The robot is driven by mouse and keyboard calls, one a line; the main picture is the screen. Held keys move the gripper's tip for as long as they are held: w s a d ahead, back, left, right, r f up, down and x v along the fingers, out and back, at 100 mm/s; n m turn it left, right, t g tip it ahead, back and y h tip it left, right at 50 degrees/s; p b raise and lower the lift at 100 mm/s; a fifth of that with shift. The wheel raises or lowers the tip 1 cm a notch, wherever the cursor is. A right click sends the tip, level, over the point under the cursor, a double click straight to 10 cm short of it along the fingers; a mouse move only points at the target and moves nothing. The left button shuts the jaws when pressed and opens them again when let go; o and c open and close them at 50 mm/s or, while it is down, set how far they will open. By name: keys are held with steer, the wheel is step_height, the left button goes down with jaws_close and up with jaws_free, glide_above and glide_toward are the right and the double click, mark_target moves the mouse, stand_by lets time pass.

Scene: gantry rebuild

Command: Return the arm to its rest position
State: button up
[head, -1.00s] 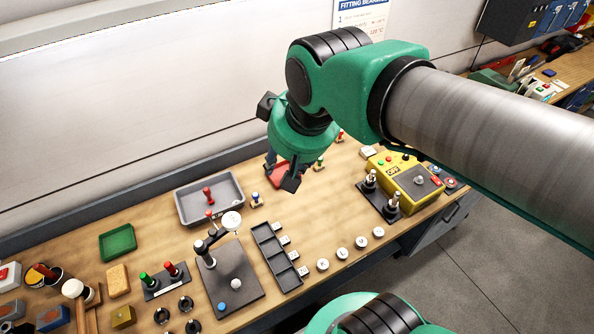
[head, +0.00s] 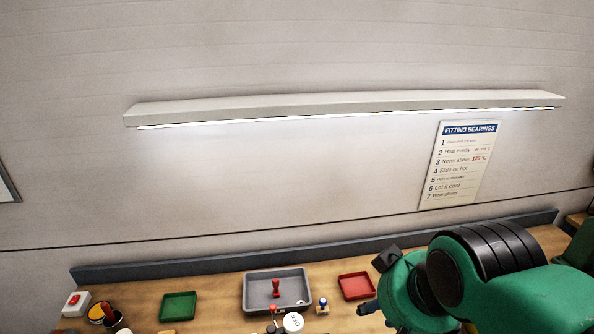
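My arm (head: 490,265), green with black joint covers, comes in from the lower right in the head view. My gripper (head: 368,308) shows only in part at the lower right, over the bench near a red tray (head: 356,286). One dark finger shows, and the rest is hidden by the wrist or cut off by the picture's bottom edge. I cannot tell whether it is open or shut, and I see nothing in it.
The bench (head: 225,298) holds a grey tray (head: 250,293) with a red-handled stamp, a green tray (head: 178,307) and a blue-topped stamp (head: 322,306). A lamp bar (head: 340,105) and a bearing-fitting notice (head: 458,165) are on the wall. The bench's front is out of view.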

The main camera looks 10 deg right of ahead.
step_height(320, 180, down, 12)
steer(key=b, duration=1.1)
steer(key=shift+r, duration=0.2)
steer(key=shift+o, duration=0.2)
